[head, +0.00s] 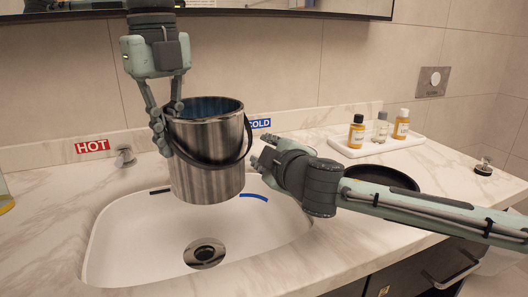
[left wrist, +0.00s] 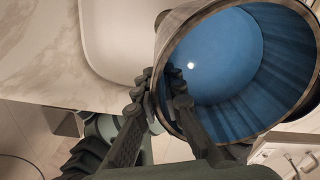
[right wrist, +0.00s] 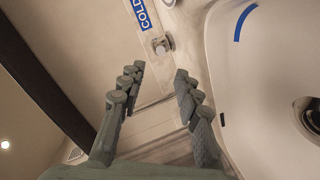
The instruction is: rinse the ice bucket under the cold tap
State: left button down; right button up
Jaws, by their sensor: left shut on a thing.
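The ice bucket (head: 207,160), a steel pail with a dark handle, hangs upright above the sink (head: 130,240). My left gripper (head: 168,118) is shut on its left rim. The left wrist view looks into the bucket's blue interior (left wrist: 215,60); I cannot tell whether it holds water. My right gripper (head: 263,155) is open and empty, just right of the bucket. The blue COLD label (head: 259,123) is on the backsplash. The cold tap (right wrist: 161,45) shows beyond the open right fingers in the right wrist view; in the head view it is hidden.
The HOT label (head: 92,146) and hot tap (head: 125,156) are left of the bucket. The drain (head: 205,253) lies in the basin below. A white tray (head: 350,150) with small bottles and a black round dish (head: 382,176) are on the right counter, near my right arm.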

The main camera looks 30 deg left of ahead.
dwell(0.4)
notch_tip(320, 180, up, 4)
jog(key=w+a+f+n+y, duration=0.1)
jog(key=w+n+y, duration=0.15)
jog(key=n, duration=1.15)
jog(key=n+g+y, duration=0.1)
jog(key=n, duration=1.4)
send_near(251, 144)
jog(key=x, duration=0.9)
jog(key=shift+w+a, duration=0.15)
jog(key=shift+a, duration=0.1)
jog(key=shift+x, duration=0.8)
grip_shut()
